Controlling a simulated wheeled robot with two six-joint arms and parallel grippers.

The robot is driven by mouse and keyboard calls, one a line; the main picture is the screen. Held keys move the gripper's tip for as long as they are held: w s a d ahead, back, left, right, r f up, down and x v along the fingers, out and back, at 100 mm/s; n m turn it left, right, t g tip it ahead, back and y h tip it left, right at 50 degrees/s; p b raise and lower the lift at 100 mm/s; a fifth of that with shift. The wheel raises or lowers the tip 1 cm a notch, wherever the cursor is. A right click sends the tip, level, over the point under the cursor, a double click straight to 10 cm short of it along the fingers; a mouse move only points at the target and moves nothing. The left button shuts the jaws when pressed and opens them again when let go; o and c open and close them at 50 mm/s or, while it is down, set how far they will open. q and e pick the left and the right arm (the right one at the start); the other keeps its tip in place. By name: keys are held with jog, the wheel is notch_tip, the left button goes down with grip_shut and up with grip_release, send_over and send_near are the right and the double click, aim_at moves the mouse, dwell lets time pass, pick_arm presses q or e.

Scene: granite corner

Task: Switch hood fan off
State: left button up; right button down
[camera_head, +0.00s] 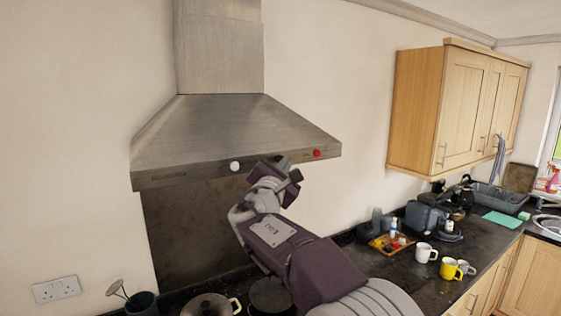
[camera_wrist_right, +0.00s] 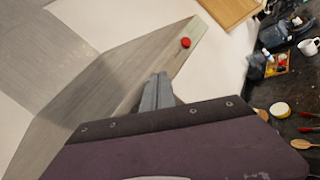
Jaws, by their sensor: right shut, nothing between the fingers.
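The steel hood (camera_head: 220,125) hangs on the wall, with a white knob (camera_head: 235,166) and a red knob (camera_head: 317,153) on its front edge. My right gripper (camera_head: 284,163) is shut and empty in front of that edge, between the two knobs and nearer the red one. In the right wrist view the shut grey fingers (camera_wrist_right: 158,90) lie over the hood's front strip, and the red knob (camera_wrist_right: 185,43) is beyond their tips, apart from them. The white knob is not visible in that view. My left gripper is not in view.
Below is a dark counter with a lidded pot (camera_head: 208,306) and a utensil pot (camera_head: 142,303). To the right stand a tray of small items (camera_head: 391,244), a white mug (camera_head: 425,253) and a yellow mug (camera_head: 450,269). A wooden wall cabinet (camera_head: 455,110) hangs right of the hood.

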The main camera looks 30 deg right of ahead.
jog(key=shift+w, duration=0.45)
dwell(0.4)
jog(key=s+b, duration=0.4)
jog(key=s, duration=0.3)
jog(key=shift+d, duration=0.25)
dwell(0.4)
